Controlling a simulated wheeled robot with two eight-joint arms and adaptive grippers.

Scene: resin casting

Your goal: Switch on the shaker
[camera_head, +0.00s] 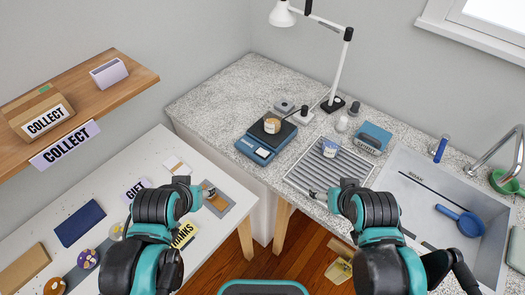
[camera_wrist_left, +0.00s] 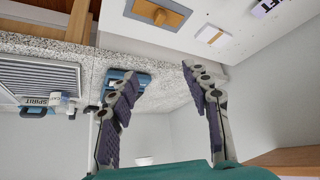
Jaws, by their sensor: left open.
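A blue device with a black top plate, which looks like the shaker (camera_head: 255,150), stands on the speckled counter. A small tan-and-white cup (camera_head: 272,125) sits on its plate, and a panel with a pale display is on its front. In the left wrist view the blue device (camera_wrist_left: 142,78) shows beyond my fingers, partly hidden by one. My left gripper (camera_head: 207,190) is open and empty, over the white table to the left of the device and apart from it. My right gripper (camera_head: 318,195) is at the counter's front edge by the ribbed tray; its jaws are too small to judge.
A ribbed tray (camera_head: 305,185) with a cup (camera_head: 330,149) lies right of the device. A desk lamp (camera_head: 341,70), small grey units (camera_head: 284,105), a blue SPIRIT container (camera_head: 374,138) and a sink (camera_head: 420,200) are around it. The counter left of the device is clear.

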